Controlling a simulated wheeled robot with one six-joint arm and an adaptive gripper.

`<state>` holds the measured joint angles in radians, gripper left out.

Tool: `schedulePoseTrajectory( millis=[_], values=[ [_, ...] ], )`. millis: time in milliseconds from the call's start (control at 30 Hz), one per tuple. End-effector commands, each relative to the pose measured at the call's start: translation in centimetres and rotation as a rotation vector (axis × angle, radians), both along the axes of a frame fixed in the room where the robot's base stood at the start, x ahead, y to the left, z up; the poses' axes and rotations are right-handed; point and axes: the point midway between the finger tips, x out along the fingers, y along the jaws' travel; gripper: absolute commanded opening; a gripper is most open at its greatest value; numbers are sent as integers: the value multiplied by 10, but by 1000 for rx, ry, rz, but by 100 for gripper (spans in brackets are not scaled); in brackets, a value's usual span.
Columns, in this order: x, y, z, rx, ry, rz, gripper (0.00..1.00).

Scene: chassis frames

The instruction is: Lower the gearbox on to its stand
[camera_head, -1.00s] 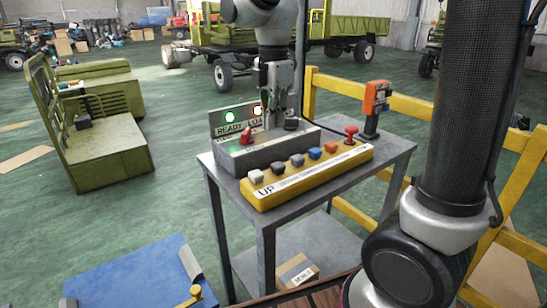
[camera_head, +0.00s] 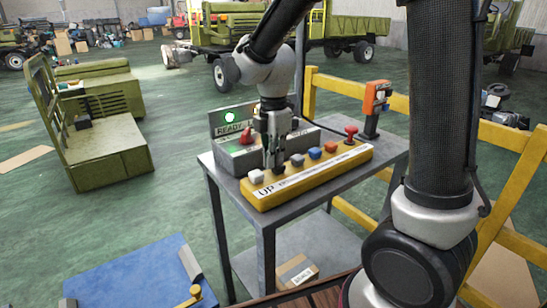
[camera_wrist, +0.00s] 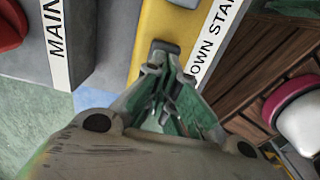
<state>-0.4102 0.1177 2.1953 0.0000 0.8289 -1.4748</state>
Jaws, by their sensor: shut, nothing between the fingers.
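A yellow control box (camera_head: 310,174) marked UP lies along the front of a grey metal table (camera_head: 232,190). Its row holds a white button (camera_head: 256,176), dark buttons, a blue button (camera_head: 314,152), an orange button (camera_head: 330,146) and a red mushroom button (camera_head: 351,131). My gripper (camera_head: 274,166) is shut and empty, pointing down at the dark button beside the white one. In the wrist view its fingertips (camera_wrist: 163,68) are at this dark button (camera_wrist: 166,46), near a DOWN label (camera_wrist: 207,42); contact is unclear. I cannot make out the gearbox or its stand.
Behind the yellow box sits a grey box (camera_head: 235,158) with a red switch (camera_head: 247,136). A READY sign (camera_head: 232,129) shows a lit green lamp. An orange device (camera_head: 376,98) stands at the table's back right, near a yellow railing (camera_head: 335,88). A blue platform (camera_head: 140,272) lies front left.

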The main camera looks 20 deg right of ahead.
Motion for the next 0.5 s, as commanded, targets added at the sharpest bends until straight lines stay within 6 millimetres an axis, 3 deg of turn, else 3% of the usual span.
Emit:
schedulePoseTrajectory(
  millis=[267, 500],
  values=[
    [-1, 0, -23, -1, 3, 0, 0],
    [-3, -1, -27, -1, 9, -2, 0]
  ],
)
